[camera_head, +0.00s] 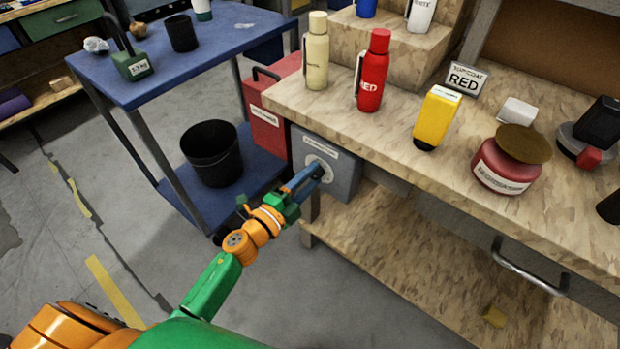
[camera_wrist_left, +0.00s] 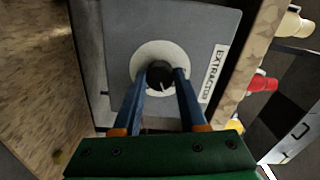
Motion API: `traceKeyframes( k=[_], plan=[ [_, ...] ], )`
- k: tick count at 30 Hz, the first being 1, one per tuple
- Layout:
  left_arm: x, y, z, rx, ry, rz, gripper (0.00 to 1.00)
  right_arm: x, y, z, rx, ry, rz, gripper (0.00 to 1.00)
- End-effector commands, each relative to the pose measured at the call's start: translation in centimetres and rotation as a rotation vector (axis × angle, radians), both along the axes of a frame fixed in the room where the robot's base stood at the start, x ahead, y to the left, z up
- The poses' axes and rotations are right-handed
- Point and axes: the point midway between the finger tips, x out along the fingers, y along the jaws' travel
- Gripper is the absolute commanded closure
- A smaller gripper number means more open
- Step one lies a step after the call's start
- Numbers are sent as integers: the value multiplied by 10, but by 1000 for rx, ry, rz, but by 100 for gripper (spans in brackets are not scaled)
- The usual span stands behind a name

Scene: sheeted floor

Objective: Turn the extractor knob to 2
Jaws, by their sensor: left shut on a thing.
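The extractor box (camera_head: 343,170) is grey and fixed under the left end of the workbench. In the left wrist view its face (camera_wrist_left: 207,40) carries a label (camera_wrist_left: 214,74) reading EXTRACTOR. A black round knob (camera_wrist_left: 160,75) with a light pointer mark sits on a pale dial (camera_wrist_left: 146,56). The dial's numbers are not readable. My left gripper (camera_head: 318,170) reaches the box, and its blue fingers (camera_wrist_left: 162,82) are shut on the knob, one on each side. In the head view the fingers hide the knob. My right gripper is not in view.
The wooden workbench (camera_head: 400,135) holds a cream bottle (camera_head: 316,55), a red bottle (camera_head: 372,75), a yellow container (camera_head: 437,115) and a red tin (camera_head: 497,168). A red case (camera_head: 268,115) is left of the box. A blue cart (camera_head: 215,45) with a black bin (camera_head: 212,155) stands left.

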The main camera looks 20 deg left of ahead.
Motion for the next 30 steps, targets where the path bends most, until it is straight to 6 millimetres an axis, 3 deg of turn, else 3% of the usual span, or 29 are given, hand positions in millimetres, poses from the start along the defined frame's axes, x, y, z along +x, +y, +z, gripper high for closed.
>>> traceKeyframes(
  k=[12,30],
  plan=[
    [0,0,-2,200,-70,0,100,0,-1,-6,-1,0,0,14],
    [-1,0,-2,243,-85,-2,100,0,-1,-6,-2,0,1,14]
  ],
)
